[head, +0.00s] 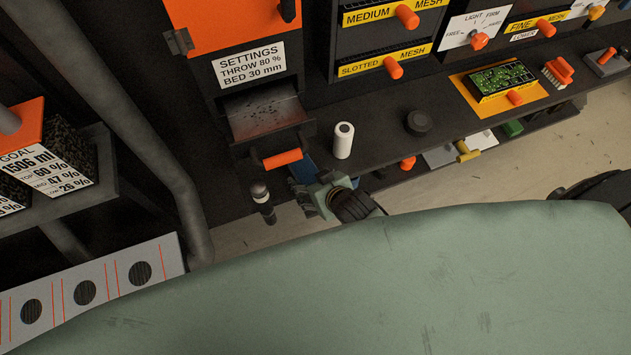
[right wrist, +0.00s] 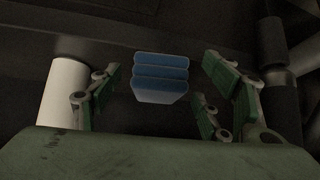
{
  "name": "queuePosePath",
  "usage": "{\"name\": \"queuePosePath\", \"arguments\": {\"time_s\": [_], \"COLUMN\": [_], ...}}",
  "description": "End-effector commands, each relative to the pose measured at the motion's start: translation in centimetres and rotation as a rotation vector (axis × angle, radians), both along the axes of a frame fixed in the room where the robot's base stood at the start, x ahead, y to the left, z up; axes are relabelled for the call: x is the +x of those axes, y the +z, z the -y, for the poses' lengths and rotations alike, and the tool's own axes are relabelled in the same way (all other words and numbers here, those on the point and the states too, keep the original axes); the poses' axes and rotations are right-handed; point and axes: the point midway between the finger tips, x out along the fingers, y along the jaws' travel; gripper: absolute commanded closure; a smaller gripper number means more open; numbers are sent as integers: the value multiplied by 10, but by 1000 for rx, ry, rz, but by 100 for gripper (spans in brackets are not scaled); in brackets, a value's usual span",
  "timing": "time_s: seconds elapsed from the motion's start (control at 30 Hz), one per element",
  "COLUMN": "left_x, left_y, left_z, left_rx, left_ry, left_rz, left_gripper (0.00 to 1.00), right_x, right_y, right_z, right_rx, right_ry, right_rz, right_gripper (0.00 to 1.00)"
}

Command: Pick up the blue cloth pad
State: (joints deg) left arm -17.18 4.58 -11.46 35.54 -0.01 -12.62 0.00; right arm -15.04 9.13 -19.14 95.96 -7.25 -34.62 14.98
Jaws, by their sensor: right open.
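The blue cloth pad (right wrist: 160,72) looks like a folded stack of blue layers with a paler front edge. In the right wrist view it sits centrally between the spread fingers of my right gripper (right wrist: 158,98), which is open and seems not to touch it. The gripper and arm hide the rest. My left gripper is not in view.
A white roll (head: 343,140) stands on the dark counter close by, also left in the wrist view (right wrist: 63,95). A drawer with an orange handle (head: 282,159) juts out above. A dark cylinder (head: 263,203) stands left of the gripper. A black puck (head: 418,122) lies farther right.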

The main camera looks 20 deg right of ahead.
Motion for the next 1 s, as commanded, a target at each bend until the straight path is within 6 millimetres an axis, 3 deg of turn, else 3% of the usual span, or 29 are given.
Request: {"name": "queuePosePath", "arguments": {"time_s": [0.17, 0.7, 1.0], "left_x": [0, 0, 1], "left_y": [0, 0, 3], "left_z": [0, 0, 0], "left_rx": [0, 0, 0], "left_ry": [0, -1, 0], "left_rz": [0, 0, 1], "left_gripper": [62, 62, 62], "right_x": [0, 0, 0], "right_y": [0, 1, 1], "right_z": [0, 0, 1], "right_rx": [0, 0, 0], "right_ry": [0, 0, 0], "right_rz": [1, 1, -1], "right_gripper": [31, 78, 78]}}
